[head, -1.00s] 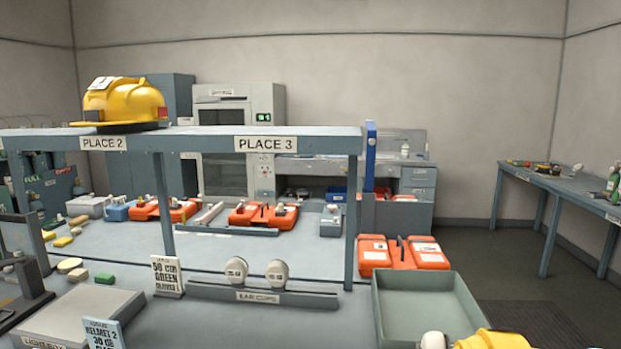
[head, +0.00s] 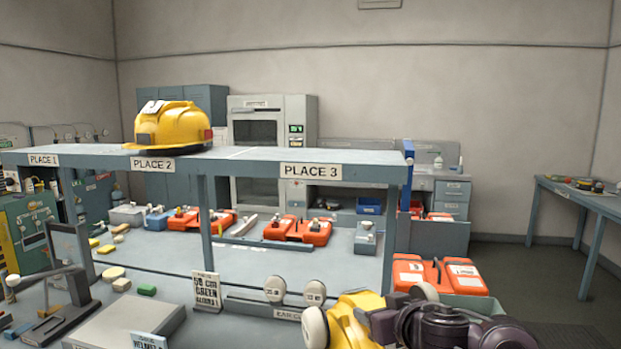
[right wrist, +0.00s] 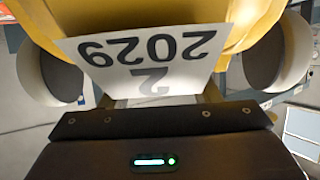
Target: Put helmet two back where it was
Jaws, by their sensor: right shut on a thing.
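A yellow helmet (head: 345,322) with pale round ear cups is held low at the front right of the head view. My right gripper (head: 378,316) is shut on it. In the right wrist view the helmet (right wrist: 245,25) carries a white label (right wrist: 145,58) reading 2 and 2029, upside down, with an ear cup on each side. Another yellow helmet (head: 172,127) rests on the shelf (head: 255,154) above the PLACE 2 sign (head: 153,164). My left gripper is not in view.
The shelf top is bare above the PLACE 3 sign (head: 311,170) and the PLACE 1 sign (head: 44,160). Loose ear cups (head: 275,289) stand on the bench below. Orange cases (head: 437,274) and a partly hidden green tray (head: 478,305) lie beyond the held helmet.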

